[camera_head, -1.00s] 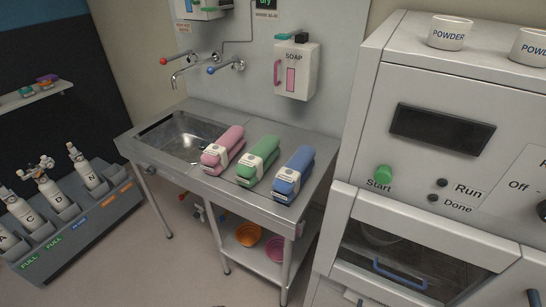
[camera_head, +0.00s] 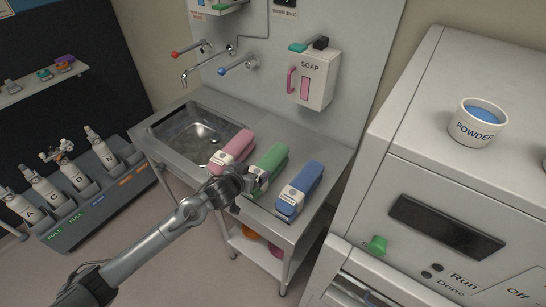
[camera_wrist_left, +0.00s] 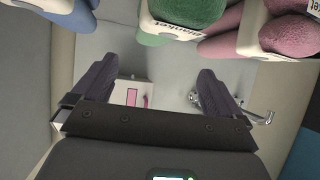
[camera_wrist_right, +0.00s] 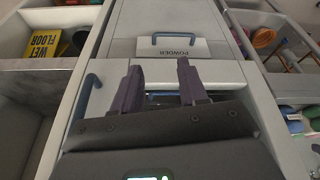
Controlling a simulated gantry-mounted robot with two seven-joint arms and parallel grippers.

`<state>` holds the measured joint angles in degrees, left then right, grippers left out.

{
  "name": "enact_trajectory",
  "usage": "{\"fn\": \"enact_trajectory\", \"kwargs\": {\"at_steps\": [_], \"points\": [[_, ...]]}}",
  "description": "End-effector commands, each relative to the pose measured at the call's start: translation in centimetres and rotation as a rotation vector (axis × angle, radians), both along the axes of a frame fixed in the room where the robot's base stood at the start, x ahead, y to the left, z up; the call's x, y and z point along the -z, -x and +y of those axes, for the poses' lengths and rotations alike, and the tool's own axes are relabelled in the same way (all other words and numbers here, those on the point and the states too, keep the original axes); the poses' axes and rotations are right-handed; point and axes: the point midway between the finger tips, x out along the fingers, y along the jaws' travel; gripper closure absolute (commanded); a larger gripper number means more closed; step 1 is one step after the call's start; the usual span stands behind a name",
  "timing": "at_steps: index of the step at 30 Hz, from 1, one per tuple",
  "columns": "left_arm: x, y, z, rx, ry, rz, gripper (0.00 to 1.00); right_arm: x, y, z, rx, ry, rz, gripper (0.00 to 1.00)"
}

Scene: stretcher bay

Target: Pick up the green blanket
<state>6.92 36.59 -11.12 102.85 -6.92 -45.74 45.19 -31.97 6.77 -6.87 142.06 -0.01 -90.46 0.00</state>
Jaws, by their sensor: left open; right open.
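The green blanket (camera_head: 269,164) is a rolled bundle with a white label band. It lies on the steel sink counter between the pink blanket (camera_head: 234,149) and the blue blanket (camera_head: 300,187). My left gripper (camera_head: 254,181) is at the near end of the green blanket and hides part of it. In the left wrist view the left gripper (camera_wrist_left: 152,88) is open with nothing between its fingers, and the green blanket (camera_wrist_left: 182,14) shows at the top edge, beyond the fingertips. My right gripper (camera_wrist_right: 160,75) is open and empty, in front of a cabinet with blue handles.
The sink basin (camera_head: 190,135) is left of the blankets, with taps above. A soap dispenser (camera_head: 312,78) hangs on the wall behind. A large grey machine (camera_head: 450,160) with a powder cup (camera_head: 478,122) stands on the right. A bottle rack (camera_head: 85,205) stands at left.

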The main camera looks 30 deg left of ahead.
Motion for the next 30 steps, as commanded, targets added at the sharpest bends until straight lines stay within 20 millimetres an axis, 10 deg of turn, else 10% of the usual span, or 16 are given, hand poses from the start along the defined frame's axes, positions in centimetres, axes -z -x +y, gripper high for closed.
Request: {"fn": "enact_trajectory", "kwargs": {"at_steps": [30], "points": [[4.9,-8.4,0.9,-0.002,-0.001,-0.003,0.0,1.8,0.9,-0.1,-0.002,0.004,0.024,0.57]]}}
